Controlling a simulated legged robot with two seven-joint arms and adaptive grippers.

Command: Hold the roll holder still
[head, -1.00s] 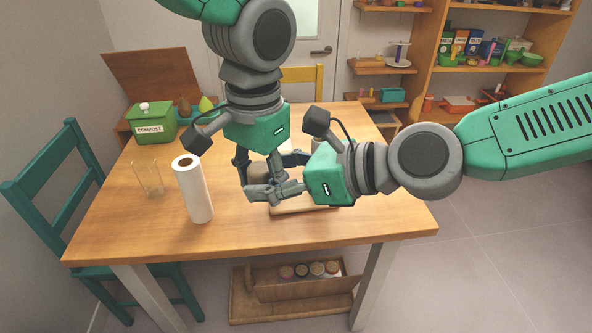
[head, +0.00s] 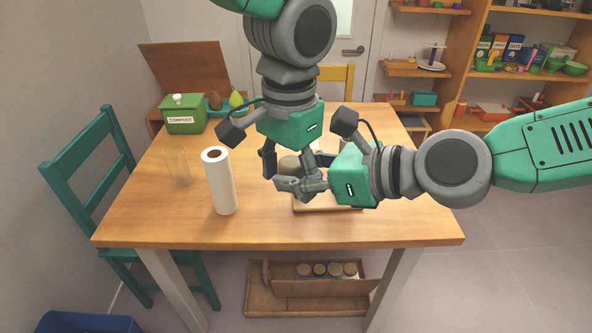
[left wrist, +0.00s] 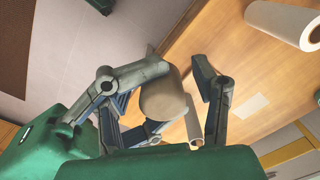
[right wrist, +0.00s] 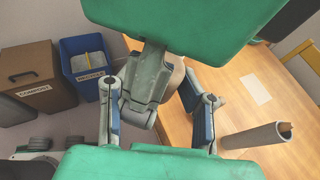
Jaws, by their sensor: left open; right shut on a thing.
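A white paper roll (head: 219,180) stands on the left front of the table; it shows a brown core on top. A tan rounded thing (left wrist: 164,98) lies between my two grippers; I cannot tell whether it is part of the roll holder. My right gripper (head: 290,187) comes in from the right and is shut on this tan thing, also partly seen in the right wrist view (right wrist: 172,85). My left gripper (left wrist: 165,105) is open around it from above, apart from the white roll. The fingers overlap in the head view and hide most of the contact.
A wooden board (head: 325,204) lies under the grippers. A clear glass (head: 178,167) stands behind the white roll. A green compost box (head: 184,113) is at the back left. A teal chair (head: 85,170) is at the left side.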

